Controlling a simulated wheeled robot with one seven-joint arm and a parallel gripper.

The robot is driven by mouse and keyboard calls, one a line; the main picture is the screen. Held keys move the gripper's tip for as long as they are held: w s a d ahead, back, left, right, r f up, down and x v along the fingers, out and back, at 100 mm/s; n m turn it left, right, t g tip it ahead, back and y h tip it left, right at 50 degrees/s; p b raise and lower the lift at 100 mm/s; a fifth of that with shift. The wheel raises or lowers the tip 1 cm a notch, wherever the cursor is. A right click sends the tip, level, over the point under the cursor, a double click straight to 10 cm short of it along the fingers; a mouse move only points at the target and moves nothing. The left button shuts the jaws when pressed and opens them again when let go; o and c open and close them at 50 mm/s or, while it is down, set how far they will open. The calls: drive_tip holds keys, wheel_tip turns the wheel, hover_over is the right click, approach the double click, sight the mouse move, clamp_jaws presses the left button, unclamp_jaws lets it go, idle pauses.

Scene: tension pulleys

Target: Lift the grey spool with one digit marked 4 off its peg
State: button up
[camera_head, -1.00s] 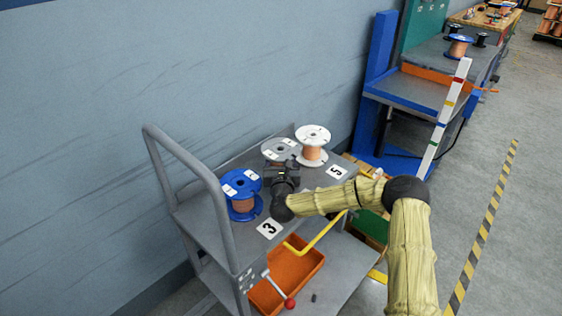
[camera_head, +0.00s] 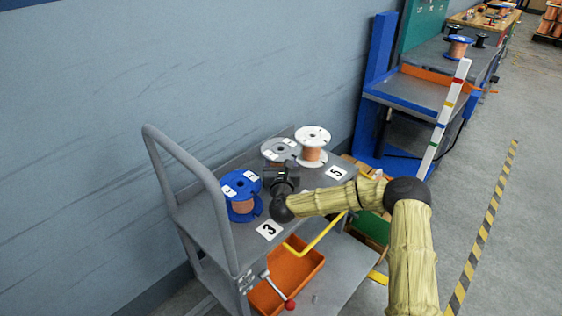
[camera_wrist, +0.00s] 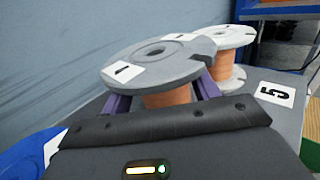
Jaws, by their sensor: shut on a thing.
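The grey spool (camera_head: 279,149) with copper wire stands at the back of the cart's top shelf, between a blue and a white spool. In the wrist view its grey top flange (camera_wrist: 165,64) fills the middle, with white labels and a centre hole. One label shows a dark mark that looks like a 4. My gripper (camera_head: 281,167) reaches it from the front. In the wrist view, its purple fingers are on both sides of the copper winding (camera_wrist: 167,97), under the flange, shut on the spool. The peg and lower flange are hidden, so I cannot tell how high the spool sits.
The blue spool (camera_head: 241,186) is close on the left, the white spool (camera_head: 312,136) close on the right. Number plates 3 (camera_head: 269,230) and 5 (camera_head: 337,172) lie on the shelf. The cart handle (camera_head: 190,160) rises at left. An orange bin (camera_head: 290,272) sits below.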

sight(280, 154)
drive_tip(key=shift+r, duration=0.2)
drive_tip(key=shift+r+p, duration=0.95)
drive_tip(key=shift+r, duration=0.7)
drive_tip(key=shift+a+r, duration=0.1)
drive_tip(key=shift+r+p, duration=0.85)
drive_tip(key=shift+r, duration=0.8)
drive_tip(key=shift+r+p, duration=0.8)
drive_tip(key=shift+r, duration=0.75)
drive_tip(key=shift+r, duration=0.1)
drive_tip(key=shift+r+p, duration=1.1)
drive_tip(key=shift+r, duration=0.8)
